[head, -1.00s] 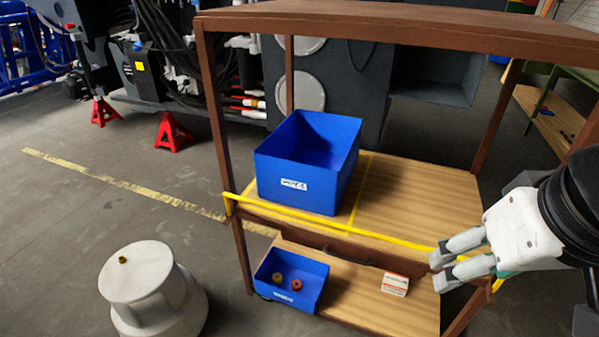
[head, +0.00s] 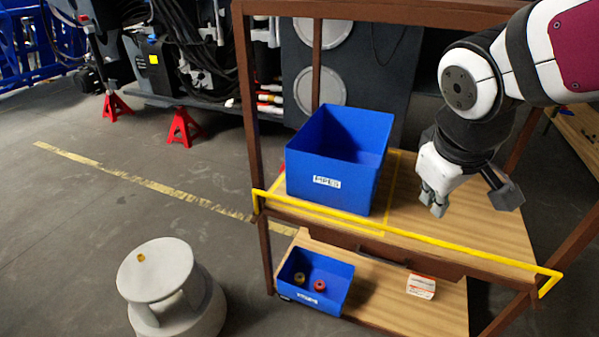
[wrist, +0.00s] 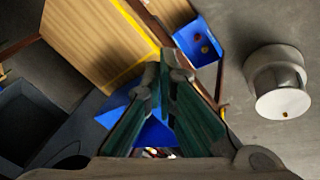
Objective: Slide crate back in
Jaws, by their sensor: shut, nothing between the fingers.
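A large open blue crate (head: 328,182) with a white label on its front stands upright on the left part of the wooden upper shelf (head: 470,218). Yellow lines mark the shelf around it. My gripper (head: 432,207) is over the right part of the shelf, to the right of the crate and apart from it. It points down, shut and empty. In the wrist view the shut fingers (wrist: 163,70) cover part of a blue crate (wrist: 112,102); the rest of it is hidden behind them.
A yellow bar (head: 400,234) runs along the shelf's front edge. A small blue bin (head: 318,297) with a few small parts and a white-and-red box (head: 421,286) are on the lower shelf. A white step stool (head: 165,270) stands front left. Brown posts (head: 250,100) frame the rack.

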